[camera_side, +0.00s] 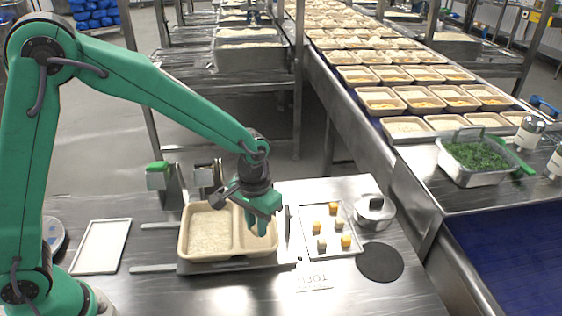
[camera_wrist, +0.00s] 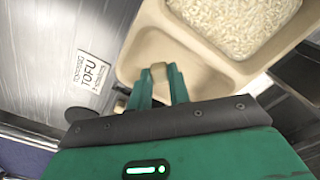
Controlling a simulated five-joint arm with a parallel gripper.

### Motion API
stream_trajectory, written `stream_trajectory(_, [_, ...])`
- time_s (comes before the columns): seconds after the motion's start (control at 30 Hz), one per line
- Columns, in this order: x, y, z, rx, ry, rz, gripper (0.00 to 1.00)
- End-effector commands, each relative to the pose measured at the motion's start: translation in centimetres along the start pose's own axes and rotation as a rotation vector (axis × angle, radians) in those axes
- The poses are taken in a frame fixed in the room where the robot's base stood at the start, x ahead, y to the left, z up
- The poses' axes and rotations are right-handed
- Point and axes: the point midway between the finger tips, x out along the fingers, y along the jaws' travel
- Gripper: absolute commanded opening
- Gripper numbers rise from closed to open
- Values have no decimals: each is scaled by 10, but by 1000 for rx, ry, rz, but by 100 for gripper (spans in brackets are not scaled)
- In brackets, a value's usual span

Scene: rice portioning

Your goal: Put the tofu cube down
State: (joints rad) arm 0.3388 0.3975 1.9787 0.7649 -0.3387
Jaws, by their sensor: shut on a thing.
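My gripper (camera_side: 262,230) is over the right-hand compartment of the tan food tray (camera_side: 184,243). In the wrist view its green fingers (camera_wrist: 158,80) are shut on a small tan tofu cube (camera_wrist: 158,70) at their tips. The cube lies against the view of the tray's smaller compartment (camera_wrist: 205,75); I cannot tell whether it touches the tray floor. In the side view the fingers hide the held cube. The larger compartment holds white rice (camera_wrist: 245,22).
A shallow tray (camera_side: 312,251) with several orange and pale cubes stands to the right. Beside it are a lidded pot (camera_side: 374,213), a black disc (camera_side: 380,262) and a TOFU label (camera_wrist: 92,70). An empty white tray (camera_side: 102,246) lies to the left.

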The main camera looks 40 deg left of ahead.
Motion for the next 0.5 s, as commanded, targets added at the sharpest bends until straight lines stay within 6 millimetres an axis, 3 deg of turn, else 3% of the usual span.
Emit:
stream_trajectory(0.3, [33,0,1,0,-2,-1,0])
stream_trajectory(0.5, [36,0,1,0,-1,0,0])
